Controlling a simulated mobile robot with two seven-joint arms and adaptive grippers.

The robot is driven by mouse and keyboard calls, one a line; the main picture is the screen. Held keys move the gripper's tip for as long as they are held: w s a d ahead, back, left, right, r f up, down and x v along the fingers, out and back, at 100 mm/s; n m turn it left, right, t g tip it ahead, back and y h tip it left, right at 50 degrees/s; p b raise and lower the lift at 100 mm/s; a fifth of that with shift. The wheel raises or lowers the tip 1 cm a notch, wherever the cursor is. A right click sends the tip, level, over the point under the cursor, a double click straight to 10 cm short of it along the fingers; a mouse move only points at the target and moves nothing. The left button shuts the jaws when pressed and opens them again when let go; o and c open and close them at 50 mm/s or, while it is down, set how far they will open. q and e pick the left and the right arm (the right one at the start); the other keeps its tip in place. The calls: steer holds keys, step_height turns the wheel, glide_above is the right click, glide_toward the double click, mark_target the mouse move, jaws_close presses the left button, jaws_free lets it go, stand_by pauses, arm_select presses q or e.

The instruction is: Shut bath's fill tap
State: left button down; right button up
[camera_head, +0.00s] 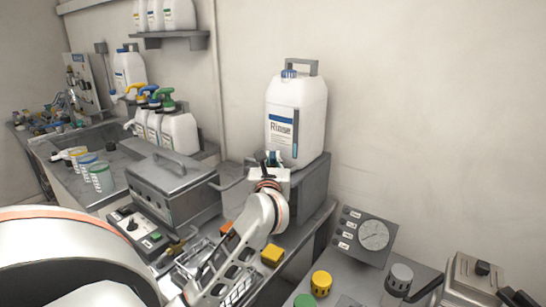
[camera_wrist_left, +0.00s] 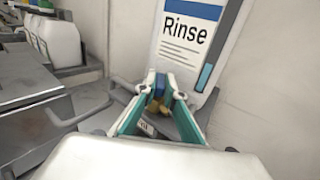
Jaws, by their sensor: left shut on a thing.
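My left gripper (camera_head: 273,160) is at the foot of the white Rinse jug (camera_head: 297,115), at the front of the grey block it stands on. In the left wrist view its two green-lined fingers (camera_wrist_left: 165,82) close on a small tap with a blue handle (camera_wrist_left: 167,98) and a brass-coloured body (camera_wrist_left: 157,107). The fingers partly hide the tap, so I cannot tell its handle angle well. The grey metal bath (camera_head: 172,187), with a handled lid, stands to the left of the gripper. My right gripper is not in view.
Green, blue and yellow spray bottles (camera_head: 168,125) stand behind the bath. A brass-coloured tap (camera_head: 177,247) shows in front of the bath. The wall is close behind the jug.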

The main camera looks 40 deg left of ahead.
arm_select(q)
steer(key=m+t+h, duration=0.1)
steer(key=h, duration=0.1)
steer(key=m+t+h, duration=0.1)
steer(key=m+h, duration=0.1)
steer(key=m+t+h, duration=0.1)
steer(key=m+h, duration=0.1)
steer(key=h, duration=0.1)
steer(key=shift+s+a+r+t, duration=0.1)
steer(key=shift+s+a+t, duration=0.05)
steer(key=shift+a+t, duration=0.2)
steer(key=shift+h, duration=0.3)
steer(key=c, duration=2.4)
jaws_free()
steer(key=v, duration=1.2)
